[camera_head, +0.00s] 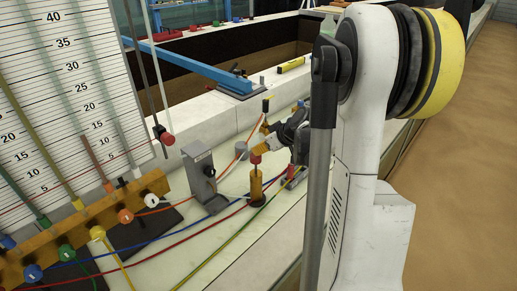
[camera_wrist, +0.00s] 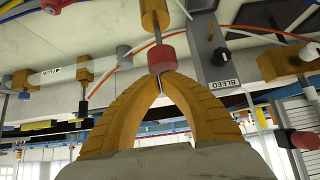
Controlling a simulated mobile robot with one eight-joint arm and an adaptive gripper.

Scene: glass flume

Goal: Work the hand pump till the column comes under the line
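The hand pump (camera_head: 256,187) is an orange upright cylinder on the white ledge, with a thin rod and a red knob (camera_head: 256,158) on top. My gripper (camera_head: 258,149) is just above the knob. In the wrist view the fingertips (camera_wrist: 162,77) of my gripper come together right at the red knob (camera_wrist: 161,57); they look touching it but not around it. A short length of rod shows below the knob. The scale board (camera_head: 75,100) at left carries several coloured columns and a thin red line low across it. The orange column (camera_head: 93,153) tops out above that line.
A grey bleed box (camera_head: 202,175) with a dark knob stands left of the pump. Coloured hoses (camera_head: 185,236) cross the ledge below the pump. An orange valve manifold (camera_head: 88,220) stands under the board. A blue bar (camera_head: 190,65) lies behind.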

